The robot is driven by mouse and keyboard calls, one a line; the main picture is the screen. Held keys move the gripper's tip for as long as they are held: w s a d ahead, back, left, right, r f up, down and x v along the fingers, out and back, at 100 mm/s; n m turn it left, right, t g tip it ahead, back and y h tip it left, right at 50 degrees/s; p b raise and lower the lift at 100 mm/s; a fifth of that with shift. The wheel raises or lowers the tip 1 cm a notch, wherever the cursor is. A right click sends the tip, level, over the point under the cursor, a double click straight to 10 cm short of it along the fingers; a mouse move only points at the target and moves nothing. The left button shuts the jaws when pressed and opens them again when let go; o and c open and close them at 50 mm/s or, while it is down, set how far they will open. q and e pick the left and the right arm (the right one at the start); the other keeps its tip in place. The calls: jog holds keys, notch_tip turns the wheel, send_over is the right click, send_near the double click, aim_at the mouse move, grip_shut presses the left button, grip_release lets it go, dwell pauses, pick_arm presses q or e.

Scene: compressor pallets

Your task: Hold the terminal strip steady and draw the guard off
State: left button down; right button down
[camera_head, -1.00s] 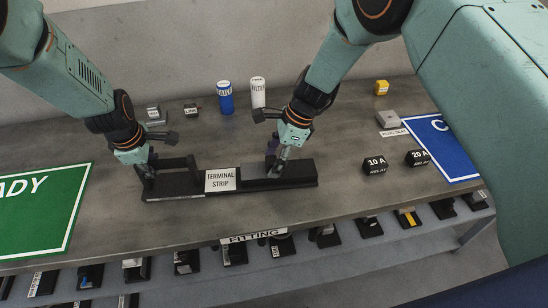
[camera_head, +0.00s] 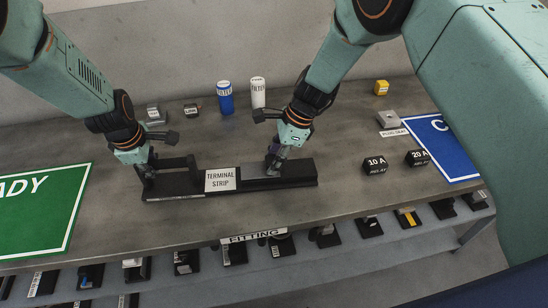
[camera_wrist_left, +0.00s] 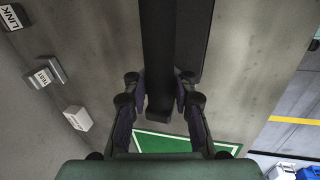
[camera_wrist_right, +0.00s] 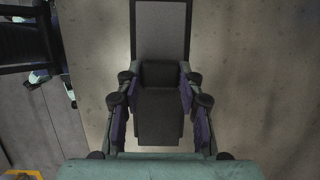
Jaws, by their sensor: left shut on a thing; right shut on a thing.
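The terminal strip (camera_head: 200,187) is a long black bar with a white TERMINAL STRIP label, lying on the grey workbench. At its left end is an upright black handle frame (camera_head: 176,163). My left gripper (camera_head: 148,172) is shut on this handle; in the left wrist view the fingers (camera_wrist_left: 162,112) flank the dark bar. The guard (camera_head: 256,171) is a grey cover on the right half of the strip, with a black grip block (camera_wrist_right: 161,112). My right gripper (camera_head: 274,168) is shut on that block. The guard still lies along the strip; any gap is too small to tell.
A blue filter (camera_head: 225,98) and a white filter (camera_head: 258,92) stand behind the strip. Black 10 A (camera_head: 375,166) and 20 A (camera_head: 417,158) blocks sit to the right. A green mat (camera_head: 40,210) lies left, a blue mat (camera_head: 446,150) right. A lower shelf holds several parts.

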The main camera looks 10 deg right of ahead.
jog(key=shift+w, duration=0.1)
jog(key=d, duration=1)
jog(key=shift+s, duration=0.35)
jog(key=c, duration=0.8)
grip_release()
jog(key=shift+c, duration=0.2)
jog(key=v, duration=1.2)
jog(key=shift+a, duration=0.1)
